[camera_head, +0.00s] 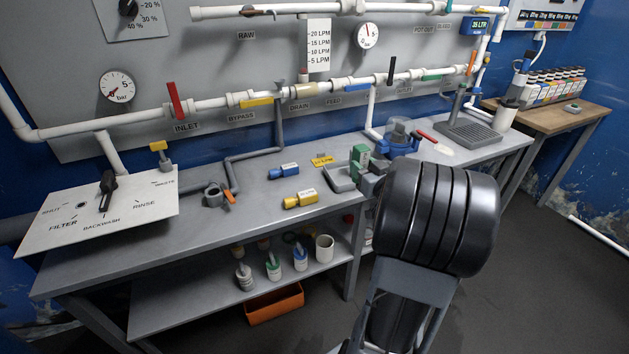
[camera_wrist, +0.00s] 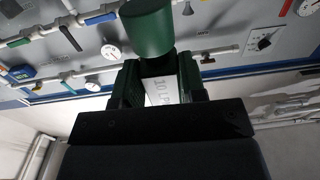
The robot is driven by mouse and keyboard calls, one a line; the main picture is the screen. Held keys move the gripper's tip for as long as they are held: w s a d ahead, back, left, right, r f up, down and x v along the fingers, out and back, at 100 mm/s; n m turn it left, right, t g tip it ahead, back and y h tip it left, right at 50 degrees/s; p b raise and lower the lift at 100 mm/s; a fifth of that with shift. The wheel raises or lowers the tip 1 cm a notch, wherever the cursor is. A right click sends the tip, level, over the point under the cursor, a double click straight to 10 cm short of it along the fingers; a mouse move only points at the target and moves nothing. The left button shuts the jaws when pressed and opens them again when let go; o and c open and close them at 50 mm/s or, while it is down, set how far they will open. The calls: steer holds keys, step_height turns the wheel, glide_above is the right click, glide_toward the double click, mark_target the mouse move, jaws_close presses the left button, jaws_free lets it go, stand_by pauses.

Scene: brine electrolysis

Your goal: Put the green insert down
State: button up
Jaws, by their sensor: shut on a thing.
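The green insert (camera_head: 360,157) is held upright in my gripper (camera_head: 367,172) over the workbench, right of centre in the head view. A blue insert (camera_head: 284,170) and a yellow insert (camera_head: 301,199) lie on the bench to the left.
A blue-topped device (camera_head: 397,140) and a red-handled tool (camera_head: 427,136) are to the right. The bench front (camera_head: 240,220) is clear. Pipes run along the wall.

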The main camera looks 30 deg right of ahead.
steer(key=shift+w+d+f, duration=0.1)
steer(key=shift+w+d, duration=0.05)
steer(key=shift+w, duration=0.1)
steer(key=w+a+f, duration=0.1)
steer(key=w+f, duration=0.2)
steer(key=w, duration=0.1)
steer(key=w+a+f+b, duration=0.1)
steer(key=w+f, duration=0.7)
steer(key=shift+w+a+f+b, duration=0.1)
steer(key=shift+a+f+b, duration=0.05)
steer(key=shift+a+b, duration=0.25)
steer(key=shift+f, duration=0.5)
steer(key=shift+f, duration=0.1)
steer(key=shift+f+b, duration=0.1)
steer(key=shift+b, duration=0.2)
steer(key=o, duration=0.9)
steer(key=shift+o, duration=0.2)
